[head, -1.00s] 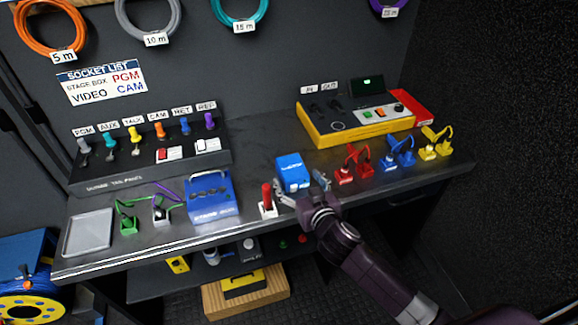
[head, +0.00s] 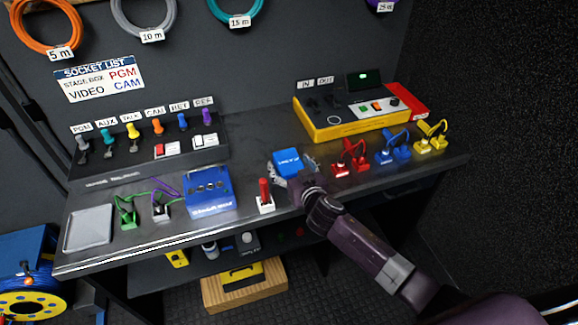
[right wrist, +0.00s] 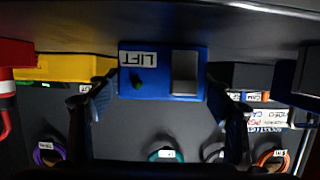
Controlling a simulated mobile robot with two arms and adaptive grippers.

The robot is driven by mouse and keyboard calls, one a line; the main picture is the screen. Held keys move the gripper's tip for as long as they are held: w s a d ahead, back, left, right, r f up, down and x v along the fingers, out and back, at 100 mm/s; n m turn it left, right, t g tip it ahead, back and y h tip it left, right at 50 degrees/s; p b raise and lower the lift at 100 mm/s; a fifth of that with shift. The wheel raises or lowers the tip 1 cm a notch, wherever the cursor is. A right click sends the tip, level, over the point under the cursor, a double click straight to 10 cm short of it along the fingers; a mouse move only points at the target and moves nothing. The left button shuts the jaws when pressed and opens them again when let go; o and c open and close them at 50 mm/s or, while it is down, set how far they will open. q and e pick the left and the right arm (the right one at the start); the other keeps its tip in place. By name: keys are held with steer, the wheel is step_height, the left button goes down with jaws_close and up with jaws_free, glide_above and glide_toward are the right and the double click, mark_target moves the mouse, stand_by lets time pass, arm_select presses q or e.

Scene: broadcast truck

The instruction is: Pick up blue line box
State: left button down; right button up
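A small blue box (head: 288,161) with a white label stands on the dark worktop (head: 255,140), right of the red-handled lever. My right gripper (head: 294,168) is at the box from the front and hides its lower part. In the right wrist view, which is upside down, the blue box (right wrist: 162,72) has a label reading LIFT and a grey panel. It sits between the two dark fingertips (right wrist: 160,92), which are apart at its two sides. Whether they touch it is hard to tell. My left gripper is not in view.
A white-based lever with a red handle (head: 264,196) is close left of my right gripper. A larger blue stage box (head: 208,194) stands further left. Red (head: 350,158), blue (head: 393,148) and yellow (head: 431,138) connectors stand to the right. A yellow console (head: 330,124) is behind.

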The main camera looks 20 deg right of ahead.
steer(key=c, duration=1.2)
steer(key=shift+c, duration=0.6)
steer(key=shift+r, duration=0.2)
